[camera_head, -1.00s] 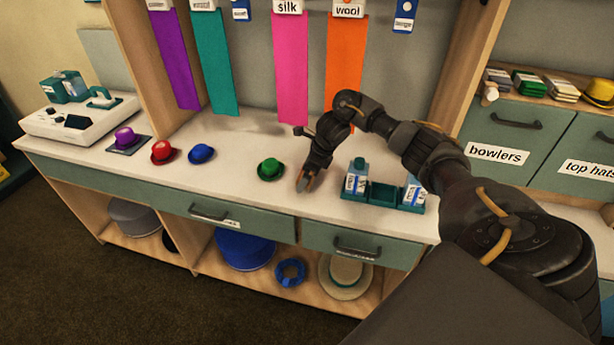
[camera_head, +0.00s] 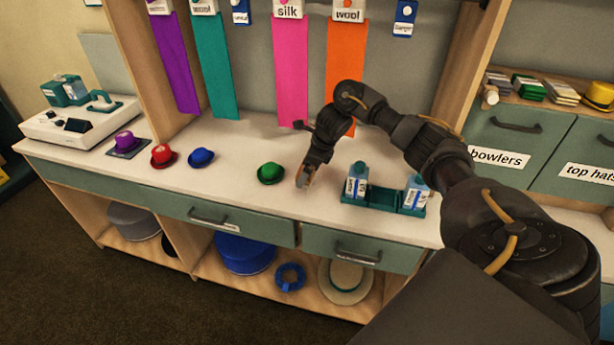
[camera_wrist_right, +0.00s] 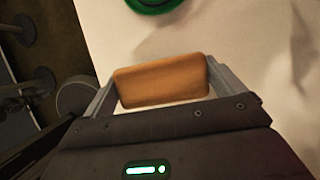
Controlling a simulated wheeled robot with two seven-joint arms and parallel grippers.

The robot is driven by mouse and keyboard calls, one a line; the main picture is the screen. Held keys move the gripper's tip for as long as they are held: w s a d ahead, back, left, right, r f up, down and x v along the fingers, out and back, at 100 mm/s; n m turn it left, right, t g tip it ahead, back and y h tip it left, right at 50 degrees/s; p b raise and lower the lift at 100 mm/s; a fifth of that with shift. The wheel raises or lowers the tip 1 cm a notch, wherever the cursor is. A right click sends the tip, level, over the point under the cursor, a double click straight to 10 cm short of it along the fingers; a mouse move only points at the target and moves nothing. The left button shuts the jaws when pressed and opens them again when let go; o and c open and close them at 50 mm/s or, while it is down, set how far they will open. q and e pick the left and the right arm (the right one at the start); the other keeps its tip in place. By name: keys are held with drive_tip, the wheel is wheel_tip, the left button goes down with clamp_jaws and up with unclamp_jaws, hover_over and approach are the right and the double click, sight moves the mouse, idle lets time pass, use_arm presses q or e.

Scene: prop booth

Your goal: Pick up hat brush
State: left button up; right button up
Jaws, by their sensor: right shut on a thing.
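The hat brush (camera_wrist_right: 161,81) shows in the right wrist view as an orange-brown wooden block between the two fingers. My right gripper (camera_head: 304,179) is shut on it, low over the counter, between the green hat and the teal tray in the head view. The gripper also fills the lower part of the right wrist view (camera_wrist_right: 160,88). The underside of the brush is hidden, and I cannot tell whether it touches the counter. My left gripper is not in view.
Small green (camera_head: 270,173), blue (camera_head: 201,157), red (camera_head: 163,156) and purple (camera_head: 125,141) hats stand along the counter (camera_head: 235,185). A teal tray (camera_head: 383,197) with cartons is right of my gripper. Coloured cloth strips, such as the pink one (camera_head: 291,75), hang behind.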

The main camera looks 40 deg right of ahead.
drive_tip(key=s+a+r, duration=0.1)
drive_tip(key=s+r, duration=0.8)
drive_tip(key=s, duration=0.4)
drive_tip(key=shift+s+a+r, duration=0.25)
drive_tip(key=shift+s+a, duration=0.15)
